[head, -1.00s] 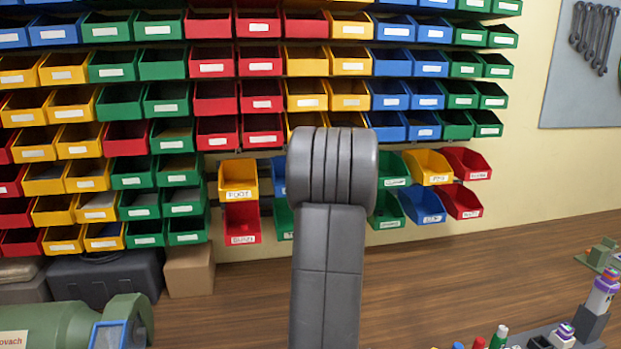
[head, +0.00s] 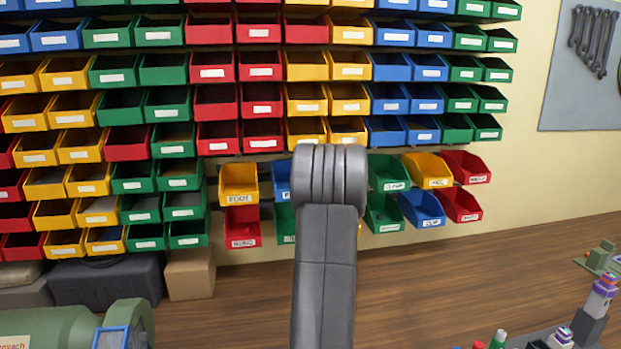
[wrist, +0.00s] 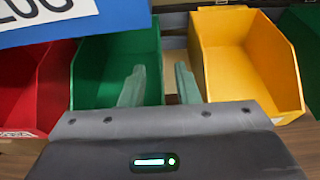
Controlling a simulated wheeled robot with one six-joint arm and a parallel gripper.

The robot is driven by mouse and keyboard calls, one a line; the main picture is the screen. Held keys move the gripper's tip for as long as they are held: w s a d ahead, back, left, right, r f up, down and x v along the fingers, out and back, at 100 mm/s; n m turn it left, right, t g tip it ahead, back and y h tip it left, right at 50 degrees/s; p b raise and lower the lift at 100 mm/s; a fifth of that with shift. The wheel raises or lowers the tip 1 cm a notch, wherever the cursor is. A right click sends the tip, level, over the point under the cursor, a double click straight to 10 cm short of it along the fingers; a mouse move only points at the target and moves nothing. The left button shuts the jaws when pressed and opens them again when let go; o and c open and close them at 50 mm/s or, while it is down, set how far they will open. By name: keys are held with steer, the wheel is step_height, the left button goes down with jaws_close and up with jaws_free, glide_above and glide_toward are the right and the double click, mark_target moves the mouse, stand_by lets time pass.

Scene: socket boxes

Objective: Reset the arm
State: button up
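My gripper (wrist: 159,82) shows in the wrist view as two green-grey fingers with a gap between them, and nothing is held there. The left finger overlaps the front of a green bin (wrist: 90,75) in the picture; whether it touches cannot be told. The right finger is beside a yellow bin (wrist: 255,65). In the head view my grey arm stands upright in front of the bin wall and hides the gripper.
A labelled blue bin (wrist: 75,18) is close at the wrist view's top left, with a red bin (wrist: 25,90) below. In the head view, small labelled bins, such as a yellow bin (head: 238,182), flank my arm. A dark case (head: 105,281) and cardboard box (head: 190,274) stand lower left.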

steer(key=x, duration=0.2)
steer(key=shift+w+p, duration=0.3)
steer(key=shift+p, duration=0.1)
steer(key=shift+w+a+r+p, duration=0.1)
steer(key=shift+w+p, duration=0.2)
steer(key=shift+p, duration=0.2)
steer(key=p, duration=0.2)
steer(key=shift+s+r+p, duration=0.1)
steer(key=shift+r+p, duration=0.15)
steer(key=shift+p, duration=0.05)
steer(key=shift+r+g+p, duration=0.3)
steer(key=shift+p, duration=0.5)
steer(key=shift+r+p, duration=0.5)
steer(key=shift+p, duration=0.05)
